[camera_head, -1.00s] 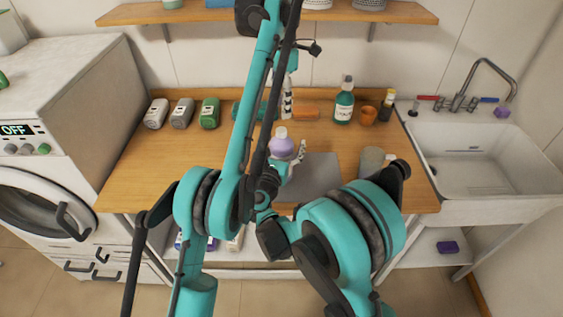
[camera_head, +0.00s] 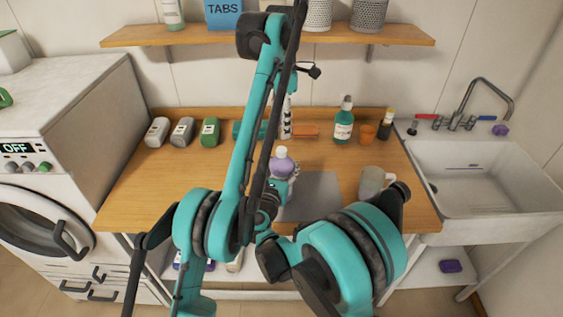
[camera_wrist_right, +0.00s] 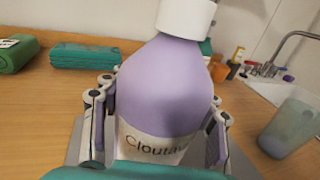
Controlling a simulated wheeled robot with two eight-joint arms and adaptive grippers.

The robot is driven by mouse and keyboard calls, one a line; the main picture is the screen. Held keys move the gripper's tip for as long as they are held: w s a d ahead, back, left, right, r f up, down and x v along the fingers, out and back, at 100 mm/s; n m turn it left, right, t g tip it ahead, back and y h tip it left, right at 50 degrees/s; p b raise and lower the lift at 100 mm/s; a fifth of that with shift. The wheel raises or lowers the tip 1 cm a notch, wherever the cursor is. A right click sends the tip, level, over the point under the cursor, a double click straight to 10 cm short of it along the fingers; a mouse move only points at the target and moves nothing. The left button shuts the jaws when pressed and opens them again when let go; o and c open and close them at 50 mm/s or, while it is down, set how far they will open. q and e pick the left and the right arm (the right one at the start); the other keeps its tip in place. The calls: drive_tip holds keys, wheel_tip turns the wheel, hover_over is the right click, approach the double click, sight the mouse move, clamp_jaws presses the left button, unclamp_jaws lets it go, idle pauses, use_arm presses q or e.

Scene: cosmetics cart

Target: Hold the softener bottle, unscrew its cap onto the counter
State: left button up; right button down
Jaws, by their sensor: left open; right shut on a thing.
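The softener bottle (camera_head: 282,167) is lavender with a white label band; its white cap (camera_head: 281,152) is on its neck. It stands upright near the grey mat (camera_head: 318,188); whether its base touches anything is hidden. In the right wrist view the bottle (camera_wrist_right: 168,85) fills the middle, with its cap (camera_wrist_right: 186,16) at the top. My right gripper (camera_wrist_right: 158,128) is shut on the bottle body, one finger on each side. My left gripper (camera_head: 286,122) is open and empty, behind the bottle in the head view and partly hidden by my left arm.
A teal pump bottle (camera_head: 343,124), an orange cup (camera_head: 367,134) and a dark bottle (camera_head: 386,124) stand at the back right. A grey cup (camera_head: 372,182) is right of the mat. Several containers (camera_head: 182,132) line the back left.

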sight(281, 149)
use_arm(q)
drive_tip(key=m, duration=0.7)
drive_tip(key=shift+m, duration=0.4)
drive_tip(key=m, duration=2.5)
drive_tip(key=shift+m, duration=0.4)
drive_tip(key=m, duration=1.5)
drive_tip(key=shift+w+f, duration=0.15)
drive_tip(key=shift+f, duration=3.85)
